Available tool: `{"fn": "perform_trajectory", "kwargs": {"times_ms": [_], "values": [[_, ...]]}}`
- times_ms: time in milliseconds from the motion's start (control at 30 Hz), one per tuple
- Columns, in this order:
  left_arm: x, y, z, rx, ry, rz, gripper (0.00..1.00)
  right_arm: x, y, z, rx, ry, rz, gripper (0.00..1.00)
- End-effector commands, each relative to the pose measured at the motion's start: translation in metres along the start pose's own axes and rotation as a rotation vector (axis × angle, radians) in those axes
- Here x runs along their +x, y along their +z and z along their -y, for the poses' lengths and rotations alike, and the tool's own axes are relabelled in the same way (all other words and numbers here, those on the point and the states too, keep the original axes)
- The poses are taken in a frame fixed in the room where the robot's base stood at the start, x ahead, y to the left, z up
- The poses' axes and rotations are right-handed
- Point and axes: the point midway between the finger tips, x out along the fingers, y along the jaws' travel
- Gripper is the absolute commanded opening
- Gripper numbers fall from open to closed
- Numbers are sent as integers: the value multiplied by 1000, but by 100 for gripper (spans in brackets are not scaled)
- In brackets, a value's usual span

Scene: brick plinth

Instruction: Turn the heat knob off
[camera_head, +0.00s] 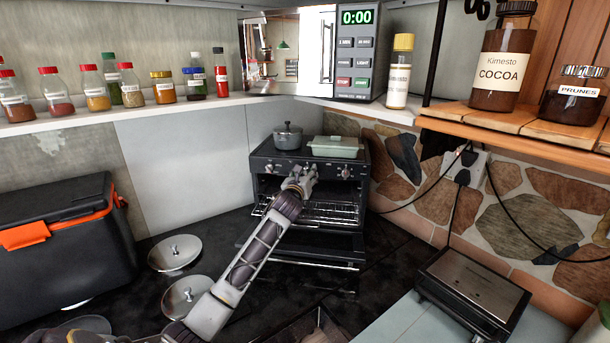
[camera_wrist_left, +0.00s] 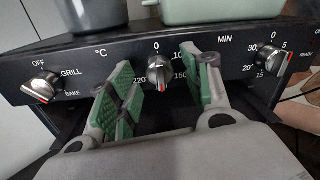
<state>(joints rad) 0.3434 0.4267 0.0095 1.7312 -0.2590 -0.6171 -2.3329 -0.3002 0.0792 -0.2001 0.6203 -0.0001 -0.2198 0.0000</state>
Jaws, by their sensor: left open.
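The small black oven (camera_head: 262,160) stands in the corner with its door lowered and its rack showing. In the left wrist view the middle heat knob (camera_wrist_left: 158,75), under the °C scale, has its red mark near the bottom, away from the 0 at the top. My left gripper (camera_head: 303,176) is at the oven's front panel. In the left wrist view its green-padded fingers (camera_wrist_left: 160,86) are open, one on each side of the heat knob, with gaps visible. The GRILL/BAKE knob (camera_wrist_left: 43,88) is to the left and the MIN knob (camera_wrist_left: 271,60) to the right. My right gripper is not in view.
A grey pot (camera_head: 288,138) and a pale green dish (camera_head: 333,147) sit on the oven top. Lids (camera_head: 175,252) lie on the dark counter at left, beside a black cooler (camera_head: 60,250). A metal grill (camera_head: 473,290) stands at right.

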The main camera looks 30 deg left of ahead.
Motion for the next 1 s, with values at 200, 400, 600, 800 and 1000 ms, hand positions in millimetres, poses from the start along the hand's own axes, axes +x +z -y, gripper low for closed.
{"fn": "perform_trajectory", "kwargs": {"times_ms": [200,400,600,800,1000], "values": [[0,0,0,0,0,0,40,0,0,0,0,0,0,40],[0,0,0,0,0,0,14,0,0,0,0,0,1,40],[0,0,0,-1,0,0,3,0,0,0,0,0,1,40],[0,0,0,-17,0,1,3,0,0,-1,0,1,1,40],[0,0,0,-64,0,4,3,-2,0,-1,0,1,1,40]]}}
